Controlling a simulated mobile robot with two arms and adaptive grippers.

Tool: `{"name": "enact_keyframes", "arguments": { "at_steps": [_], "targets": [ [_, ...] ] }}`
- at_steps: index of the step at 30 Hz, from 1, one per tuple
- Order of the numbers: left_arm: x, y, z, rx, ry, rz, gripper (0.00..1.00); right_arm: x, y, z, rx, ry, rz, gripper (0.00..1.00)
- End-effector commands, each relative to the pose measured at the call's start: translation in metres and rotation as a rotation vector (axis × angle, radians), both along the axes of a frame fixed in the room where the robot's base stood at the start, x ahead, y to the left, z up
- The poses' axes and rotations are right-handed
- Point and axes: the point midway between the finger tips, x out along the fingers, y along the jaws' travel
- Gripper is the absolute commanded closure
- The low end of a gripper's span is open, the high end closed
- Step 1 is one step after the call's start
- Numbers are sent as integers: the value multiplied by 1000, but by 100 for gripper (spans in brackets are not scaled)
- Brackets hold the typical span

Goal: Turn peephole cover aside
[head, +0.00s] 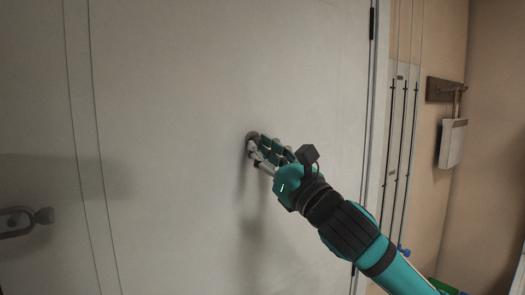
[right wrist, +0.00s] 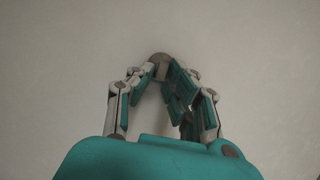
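The peephole cover (head: 251,136) is a small round grey-brown disc on the pale door (head: 190,90). In the right wrist view the cover (right wrist: 160,58) shows at top centre, partly hidden by my fingertips. My right gripper (head: 256,148) reaches in from the lower right with its fingertips at the cover. In the right wrist view the fingers of the right gripper (right wrist: 163,70) lean in close together around the cover's lower part. They look closed on it, with the cover between or just behind the tips. My left gripper is not in view.
A door handle (head: 25,221) sticks out at the lower left. The door's right edge and frame stand right of my arm. Beyond it are dark rods on a pale panel (head: 398,150) and a wall rack (head: 444,91) with a white item (head: 452,143) hanging. The door surface around the cover is clear.

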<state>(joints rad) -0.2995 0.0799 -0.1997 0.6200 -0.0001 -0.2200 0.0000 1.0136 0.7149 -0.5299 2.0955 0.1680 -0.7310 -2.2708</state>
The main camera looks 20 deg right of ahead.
Motion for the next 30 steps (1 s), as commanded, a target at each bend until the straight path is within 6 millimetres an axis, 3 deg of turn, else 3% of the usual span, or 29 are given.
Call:
{"name": "enact_keyframes", "arguments": {
  "at_steps": [14,30],
  "targets": [
    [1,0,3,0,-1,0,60,-1,2,0,51,20,1,100],
    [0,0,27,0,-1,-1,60,-7,20,8,462,168,2,100]
  ]
}}
